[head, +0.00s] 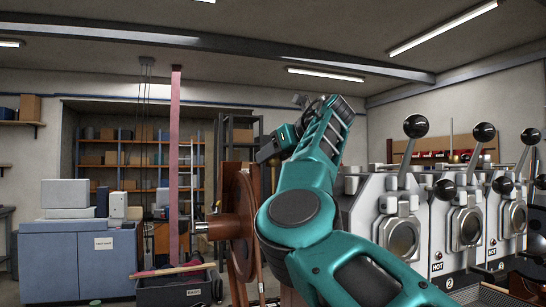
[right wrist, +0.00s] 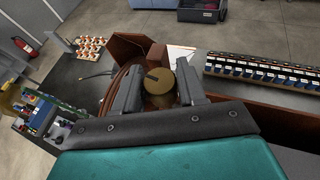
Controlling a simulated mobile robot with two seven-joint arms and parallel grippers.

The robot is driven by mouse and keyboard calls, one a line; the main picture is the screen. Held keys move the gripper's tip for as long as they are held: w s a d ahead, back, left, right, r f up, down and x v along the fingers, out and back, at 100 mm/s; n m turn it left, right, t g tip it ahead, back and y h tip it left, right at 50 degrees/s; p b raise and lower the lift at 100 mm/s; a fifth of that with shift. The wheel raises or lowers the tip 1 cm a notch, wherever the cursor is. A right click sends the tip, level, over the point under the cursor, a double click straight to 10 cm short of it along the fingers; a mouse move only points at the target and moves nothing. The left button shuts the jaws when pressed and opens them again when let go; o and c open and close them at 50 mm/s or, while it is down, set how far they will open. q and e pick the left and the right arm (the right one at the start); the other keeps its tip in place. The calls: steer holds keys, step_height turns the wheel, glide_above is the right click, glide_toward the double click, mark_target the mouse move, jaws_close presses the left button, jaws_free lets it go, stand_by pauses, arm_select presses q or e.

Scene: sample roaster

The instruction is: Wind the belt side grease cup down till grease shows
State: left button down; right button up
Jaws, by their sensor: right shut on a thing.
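The round brass grease cup cap (right wrist: 160,84) shows in the right wrist view, with a short dark mark on its top. My right gripper (right wrist: 158,90) is shut on the cap, one dark finger on each side of it. My left gripper is in neither view.
A brown wheel (head: 240,215) on a shaft stands just left of my arm, with a tall reddish belt (head: 174,165) beyond it. White roaster units (head: 400,235) with black-knobbed levers stand close on the right. A blue-grey cabinet (head: 80,260) is at far left.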

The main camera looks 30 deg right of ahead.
steer(key=m+h+b, duration=0.1)
steer(key=m+h, duration=0.1)
steer(key=shift+a+h, duration=0.1)
steer(key=shift+h, duration=0.3)
steer(key=shift+m+h, duration=1)
steer(key=shift+m, duration=0.1)
steer(key=m+h, duration=0.2)
steer(key=h, duration=0.1)
steer(key=shift+r+m+g+p, duration=0.15)
steer(key=shift+m+g+p, duration=0.15)
steer(key=shift+g+p, duration=0.1)
steer(key=m+g+h, duration=0.1)
steer(key=m+h, duration=0.1)
steer(key=shift+m+g+h+p, duration=0.4)
steer(key=m+g+h, duration=0.3)
steer(key=m, duration=0.1)
steer(key=shift+g, duration=0.4)
steer(key=shift+m+g+h, duration=0.5)
steer(key=shift+m+g, duration=0.2)
steer(key=shift+m, duration=0.1)
